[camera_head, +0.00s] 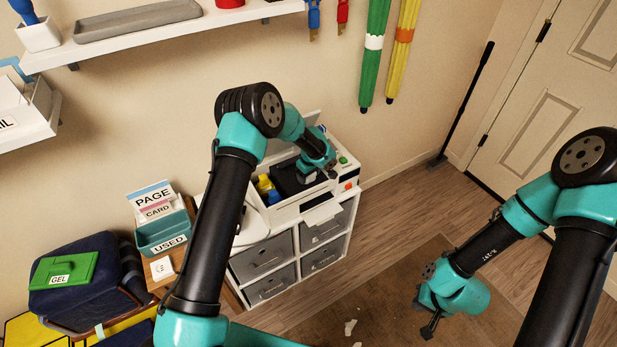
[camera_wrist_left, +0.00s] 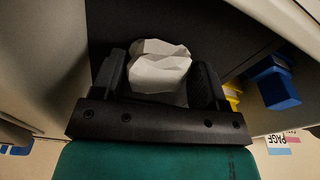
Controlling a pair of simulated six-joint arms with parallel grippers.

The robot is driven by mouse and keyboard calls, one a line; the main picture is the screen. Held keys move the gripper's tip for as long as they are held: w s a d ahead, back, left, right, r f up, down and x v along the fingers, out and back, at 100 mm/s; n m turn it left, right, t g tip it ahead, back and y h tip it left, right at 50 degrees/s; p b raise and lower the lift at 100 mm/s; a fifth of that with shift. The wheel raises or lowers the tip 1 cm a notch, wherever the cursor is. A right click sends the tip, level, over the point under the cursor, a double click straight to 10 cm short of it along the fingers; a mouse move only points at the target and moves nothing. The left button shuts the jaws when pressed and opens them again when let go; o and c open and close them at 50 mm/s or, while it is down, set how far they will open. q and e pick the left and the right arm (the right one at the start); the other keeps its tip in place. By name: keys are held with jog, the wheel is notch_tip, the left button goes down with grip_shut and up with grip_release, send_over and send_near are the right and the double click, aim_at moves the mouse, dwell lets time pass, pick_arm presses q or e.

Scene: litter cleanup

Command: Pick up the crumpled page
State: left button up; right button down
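The crumpled page (camera_wrist_left: 160,68) is a white, faceted wad in the left wrist view. It lies between the two fingers of my left gripper (camera_wrist_left: 162,85), nearly filling the gap. I cannot tell whether the fingers press on it. In the head view my left gripper (camera_head: 318,172) reaches down into the open white printer-like machine (camera_head: 300,208) on the drawer cabinet. The page is hidden there. My right gripper (camera_head: 432,328) hangs low over the floor at the right, away from the machine; its finger opening is too small to judge.
A teal bin labelled USED (camera_head: 165,238) stands left of the machine, with PAGE and CARD signs behind it. Blue and yellow parts (camera_wrist_left: 272,88) sit inside the machine beside my left gripper. White scraps (camera_head: 350,327) lie on the floor. A shelf (camera_head: 150,30) runs along the wall.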

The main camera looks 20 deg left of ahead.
pick_arm(q)
jog(key=c, duration=0.5)
jog(key=shift+o, duration=0.2)
jog(key=shift+s+d+r, duration=0.25)
jog(key=shift+d+r, duration=0.05)
jog(key=shift+r, duration=0.15)
jog(key=shift+c, duration=0.5)
notch_tip(320, 180, up, 6)
jog(key=shift+r, duration=0.25)
jog(key=s+d, duration=0.6)
jog(key=d, duration=0.1)
jog(key=s+d, duration=0.6)
jog(key=s, duration=0.1)
jog(key=shift+s+d+f, duration=0.2)
jog(key=shift+s+d, duration=0.05)
jog(key=shift+d, duration=0.1)
